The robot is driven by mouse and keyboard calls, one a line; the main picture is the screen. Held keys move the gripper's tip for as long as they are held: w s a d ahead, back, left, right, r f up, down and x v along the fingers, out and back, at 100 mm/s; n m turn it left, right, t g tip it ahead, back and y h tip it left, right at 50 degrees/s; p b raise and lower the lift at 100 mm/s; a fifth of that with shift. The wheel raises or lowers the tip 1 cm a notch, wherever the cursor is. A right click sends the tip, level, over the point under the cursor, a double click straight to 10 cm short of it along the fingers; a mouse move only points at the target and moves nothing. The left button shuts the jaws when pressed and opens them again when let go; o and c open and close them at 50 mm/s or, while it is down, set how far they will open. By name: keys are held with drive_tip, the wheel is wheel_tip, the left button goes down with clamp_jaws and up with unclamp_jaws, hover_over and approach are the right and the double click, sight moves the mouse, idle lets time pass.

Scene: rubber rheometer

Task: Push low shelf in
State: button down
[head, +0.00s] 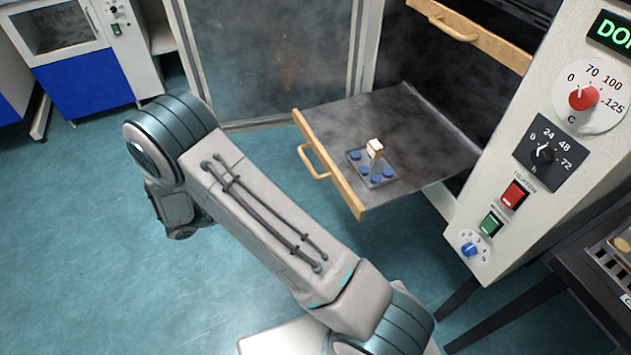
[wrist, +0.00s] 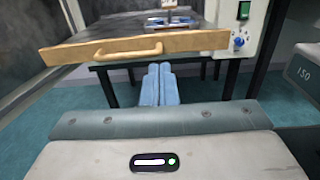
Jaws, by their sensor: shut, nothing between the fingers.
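The low shelf (head: 411,113) is a dark metal sheet with a wooden front edge and a wooden handle (head: 314,160). In the head view it sticks out of the open cabinet. In the wrist view its wooden front (wrist: 205,41) and handle (wrist: 128,50) lie ahead. A grey tray (head: 384,181) with several blue round pieces and a small white-topped object (head: 375,149) rests on the shelf. My gripper (wrist: 159,68) is shut and empty, pointing at the shelf front, just below and right of the handle in the wrist view. Contact cannot be told. The head view does not show my gripper.
An upper shelf with a wooden front (head: 475,34) is above. The control panel (head: 540,130) with knobs and buttons stands right of the opening. A glass door (head: 275,60) is open at left. A dark table (head: 600,262) stands at lower right. The teal floor in front is clear.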

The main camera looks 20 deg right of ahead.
sight(332, 169)
drive_tip(key=d, duration=0.8)
drive_tip(key=w+d+b, duration=0.1)
drive_tip(key=d, duration=0.4)
drive_tip(key=shift+d+f, duration=0.1)
drive_tip(key=shift+d, duration=0.3)
drive_tip(key=shift+w, duration=0.1)
